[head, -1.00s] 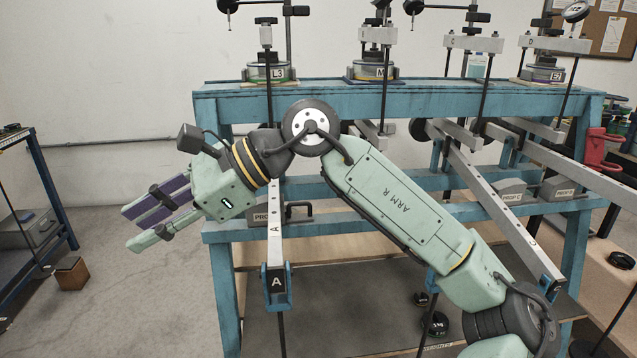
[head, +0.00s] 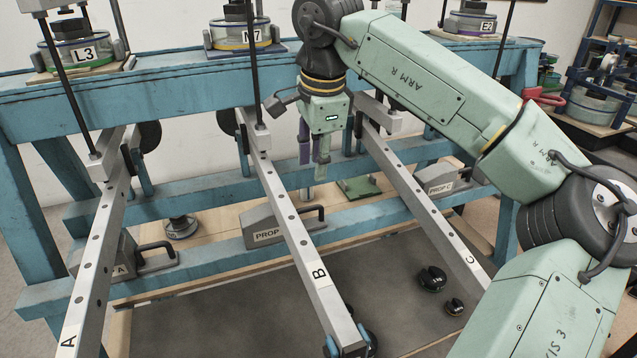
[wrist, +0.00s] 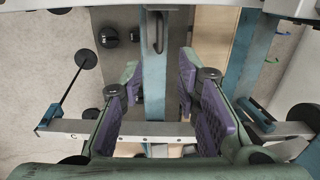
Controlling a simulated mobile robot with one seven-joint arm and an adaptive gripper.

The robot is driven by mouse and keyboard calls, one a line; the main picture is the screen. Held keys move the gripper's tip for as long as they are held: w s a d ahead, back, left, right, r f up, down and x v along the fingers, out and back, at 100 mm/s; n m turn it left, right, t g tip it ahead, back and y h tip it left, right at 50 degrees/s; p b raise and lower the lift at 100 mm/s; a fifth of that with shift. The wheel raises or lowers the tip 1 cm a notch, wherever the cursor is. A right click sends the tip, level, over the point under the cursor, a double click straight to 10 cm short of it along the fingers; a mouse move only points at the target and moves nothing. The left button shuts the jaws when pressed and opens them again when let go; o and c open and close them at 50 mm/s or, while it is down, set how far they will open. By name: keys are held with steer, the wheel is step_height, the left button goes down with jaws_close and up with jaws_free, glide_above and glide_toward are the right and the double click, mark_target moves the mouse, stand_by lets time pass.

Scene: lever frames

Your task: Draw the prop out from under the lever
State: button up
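Three grey levers, A (head: 97,255), B (head: 300,235) and C (head: 425,200), slope forward from the blue bench. Prop B (head: 268,236), a grey block with a dark handle, sits on the lower blue rail by lever B. Prop C (head: 440,187) is by lever C, and prop A (head: 122,268) is by lever A, partly hidden. My gripper (head: 315,170) points down between levers B and C, right of prop B. The wrist view shows its purple-padded fingers (wrist: 158,68) apart and empty over the rail. A dark handle (wrist: 154,32), seemingly prop B's, lies just beyond them.
Lever C also crosses close to my fingers in the wrist view (wrist: 160,130). Dark weights (head: 432,278) lie below, in front. Labelled weights (head: 83,52) sit on top of the bench.

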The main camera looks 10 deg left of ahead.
mark_target(312, 207)
steer(key=f, duration=0.3)
steer(key=w+f+p, duration=0.1)
steer(key=f, duration=0.3)
steer(key=a+f+p, duration=0.1)
steer(key=f, duration=0.2)
steer(key=shift+w+a+f, duration=0.1)
steer(key=shift+w+f, duration=0.15)
steer(key=shift+w, duration=0.1)
jaws_close()
stand_by(0.4)
